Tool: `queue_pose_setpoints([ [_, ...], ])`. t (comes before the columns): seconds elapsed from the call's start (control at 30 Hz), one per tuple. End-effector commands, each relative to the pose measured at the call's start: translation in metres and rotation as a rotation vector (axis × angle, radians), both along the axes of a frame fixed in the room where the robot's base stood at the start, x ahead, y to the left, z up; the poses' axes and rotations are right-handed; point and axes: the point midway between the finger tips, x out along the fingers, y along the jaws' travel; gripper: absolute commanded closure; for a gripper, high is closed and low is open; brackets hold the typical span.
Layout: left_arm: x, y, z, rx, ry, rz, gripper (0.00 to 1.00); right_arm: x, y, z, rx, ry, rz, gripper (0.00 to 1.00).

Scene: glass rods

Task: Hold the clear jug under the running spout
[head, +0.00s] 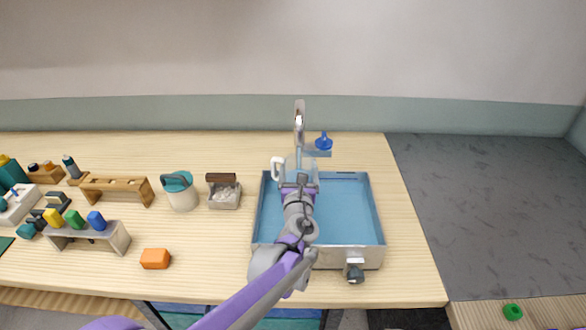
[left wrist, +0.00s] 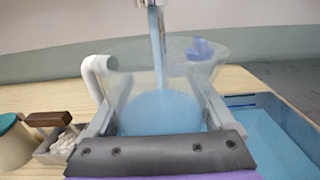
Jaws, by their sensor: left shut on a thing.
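The clear jug (head: 303,165) is upright over the far left part of the blue basin (head: 376,215), with its white handle on the left. My left gripper (head: 298,183) is shut on the jug. In the left wrist view, the jug (left wrist: 130,65) sits between the two fingers (left wrist: 160,112). The spout (head: 299,118) stands above the jug. In the left wrist view, a bluish stream (left wrist: 157,50) falls from the spout (left wrist: 153,3) into the jug, and blue water (left wrist: 160,112) stands in its lower part. My right gripper is not in view.
A blue tap knob (head: 323,142) is right of the spout. Left of the basin stand a small box (head: 224,192) with a brown top and a teal-topped pot (head: 181,190). An orange block (head: 155,259) lies near the table's front. Racks and bottles fill the left.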

Motion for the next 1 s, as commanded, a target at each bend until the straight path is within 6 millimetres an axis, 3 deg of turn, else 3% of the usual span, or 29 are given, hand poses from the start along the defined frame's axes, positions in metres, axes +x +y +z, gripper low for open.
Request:
queue_pose_setpoints([
  [0.7, -0.087, 0.000, 0.000, 0.001, -0.001, -0.001, 0.83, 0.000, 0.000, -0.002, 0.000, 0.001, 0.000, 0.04],
  [1.0, -0.103, 0.000, 0.000, 0.000, 0.000, 0.000, 0.83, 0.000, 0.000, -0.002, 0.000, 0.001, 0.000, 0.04],
])
